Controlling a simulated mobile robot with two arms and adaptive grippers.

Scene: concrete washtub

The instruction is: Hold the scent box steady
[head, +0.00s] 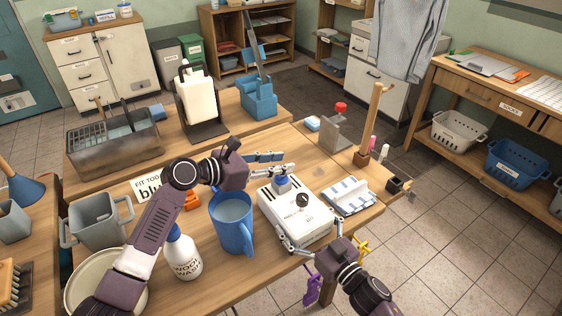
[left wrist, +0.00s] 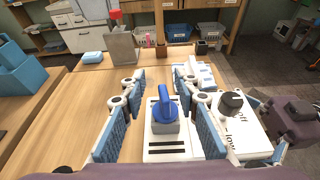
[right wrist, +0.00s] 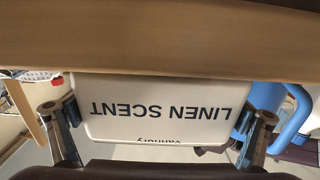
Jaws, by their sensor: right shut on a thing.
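The scent box (head: 297,222) is a white box with a black knob and a blue-topped part, lying on the table in the head view. Its front, marked "LINEN SCENT", fills the middle of the right wrist view (right wrist: 160,108). My right gripper (head: 312,242) is shut on the box, with a finger at each side. My left gripper (head: 285,163) is open above the far end of the box. In the left wrist view its blue pads (left wrist: 160,125) stand apart on both sides of the blue knob (left wrist: 166,105), with gaps between.
A blue jug (head: 230,225) stands close left of the box, with a wood wash bottle (head: 183,255) in front of it. A striped cloth (head: 348,195) lies to the right. A wooden post (head: 373,115) and a grey holder (head: 338,132) stand behind.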

